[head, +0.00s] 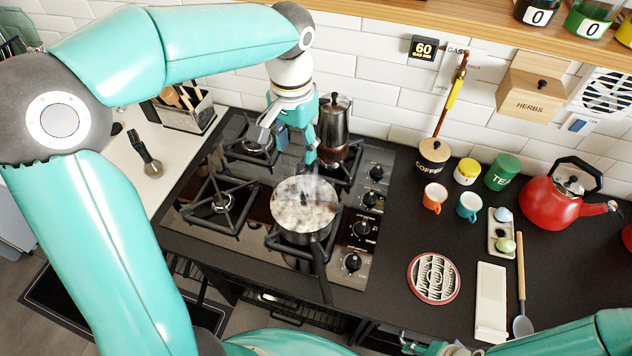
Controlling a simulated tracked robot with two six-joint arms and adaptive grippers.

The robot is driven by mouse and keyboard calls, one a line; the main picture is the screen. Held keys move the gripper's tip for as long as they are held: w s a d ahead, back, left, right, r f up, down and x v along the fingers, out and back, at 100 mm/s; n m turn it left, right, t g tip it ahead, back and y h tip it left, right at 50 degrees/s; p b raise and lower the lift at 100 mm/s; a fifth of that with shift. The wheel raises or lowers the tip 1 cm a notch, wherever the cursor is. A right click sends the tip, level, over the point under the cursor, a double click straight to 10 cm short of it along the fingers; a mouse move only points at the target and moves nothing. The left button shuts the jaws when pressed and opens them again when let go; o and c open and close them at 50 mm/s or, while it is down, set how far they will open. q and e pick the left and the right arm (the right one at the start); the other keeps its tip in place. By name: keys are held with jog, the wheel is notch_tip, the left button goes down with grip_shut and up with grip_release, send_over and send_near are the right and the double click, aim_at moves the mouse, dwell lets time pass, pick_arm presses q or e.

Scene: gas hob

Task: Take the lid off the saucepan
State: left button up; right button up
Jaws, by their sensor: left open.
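The saucepan (302,236) stands on the front right burner of the gas hob, its dark handle (320,272) pointing toward me. Its lid (288,212) looks like clear glass, with a dark knob (304,198) at the centre. The lid sits on the pan, and whitish contents or steam show through it. My left gripper (287,146) is open and empty, pointing down behind and above the pan, apart from the knob. At the bottom edge, a small part of my right arm's end (440,348) shows, and its fingers cannot be made out.
A tall dark moka pot (333,128) stands on the back right burner, close to my left gripper. Control knobs (361,229) line the hob's right side. A round striped trivet (434,278) lies on the counter to the right, near a white rest (491,302) and a red kettle (550,200).

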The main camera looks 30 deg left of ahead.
pick_arm(q)
send_near(304, 193)
jog(key=shift+s+a+f, duration=0.15)
jog(key=shift+s+f, duration=0.15)
jog(key=shift+s, duration=0.05)
notch_tip(304, 193, down, 3)
jog(key=shift+w+r+b, duration=0.1)
jog(key=shift+w+b, duration=0.05)
jog(key=shift+b, duration=0.55)
jog(key=shift+f+b, duration=0.3)
jog(key=shift+f, duration=0.3)
jog(key=f+b, duration=0.1)
jog(key=f, duration=0.1)
jog(key=f+b, duration=0.2)
jog(key=shift+w+f, duration=0.2)
jog(key=shift+f, duration=0.2)
jog(key=shift+r, duration=0.1)
pick_arm(e)
jog(key=f, duration=0.5)
jog(key=shift+w+d, duration=0.1)
jog(key=shift+w, duration=0.25)
pick_arm(q)
grip_shut()
